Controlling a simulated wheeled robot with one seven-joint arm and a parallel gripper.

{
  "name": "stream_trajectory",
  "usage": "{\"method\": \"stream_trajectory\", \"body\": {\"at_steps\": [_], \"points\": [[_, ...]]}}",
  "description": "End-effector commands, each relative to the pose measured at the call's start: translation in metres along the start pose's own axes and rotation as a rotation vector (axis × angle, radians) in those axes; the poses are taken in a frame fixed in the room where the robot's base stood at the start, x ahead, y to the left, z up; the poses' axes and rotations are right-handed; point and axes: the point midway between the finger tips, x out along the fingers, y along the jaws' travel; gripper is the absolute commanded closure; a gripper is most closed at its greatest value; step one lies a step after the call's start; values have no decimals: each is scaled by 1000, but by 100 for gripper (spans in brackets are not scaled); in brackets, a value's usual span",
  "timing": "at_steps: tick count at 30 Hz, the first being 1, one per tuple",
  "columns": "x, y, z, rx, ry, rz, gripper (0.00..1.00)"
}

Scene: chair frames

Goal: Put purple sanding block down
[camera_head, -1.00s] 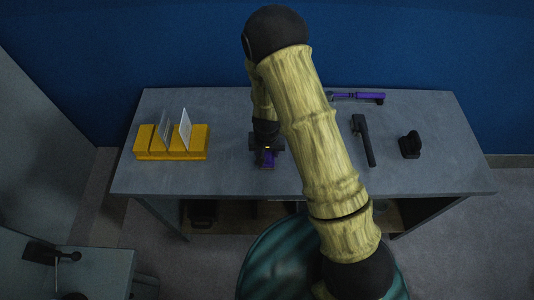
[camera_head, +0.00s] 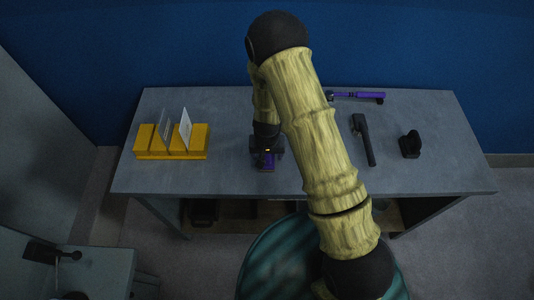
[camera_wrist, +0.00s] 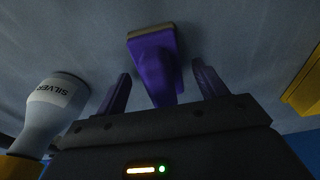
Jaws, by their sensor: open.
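The purple sanding block (camera_wrist: 156,62) shows in the wrist view between the two fingers of my gripper (camera_wrist: 162,86), with a gap on each side. Its wide end, with a tan edge, lies against the grey tabletop. In the head view the purple block (camera_head: 266,167) is on the front half of the workbench (camera_head: 220,183), partly hidden under my gripper (camera_head: 267,160). My gripper is open around the block, close above the bench.
A grey item labelled SILVER (camera_wrist: 55,97) stands left in the wrist view. A yellow rack (camera_head: 172,154) holds two pale sheets. To the right are a purple-handled tool (camera_head: 357,97), a black tool (camera_head: 363,140) and a dark holder (camera_head: 410,145). The bench's front right is clear.

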Motion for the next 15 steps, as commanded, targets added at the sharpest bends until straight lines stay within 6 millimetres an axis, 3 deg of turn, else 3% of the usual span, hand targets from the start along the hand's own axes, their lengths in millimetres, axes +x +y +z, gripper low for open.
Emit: {"method": "stream_trajectory", "body": {"at_steps": [8, 15], "points": [[-22, -1, -1, -2, 4, -1, 29], [-59, -1, -1, -2, 4, -1, 29]]}}
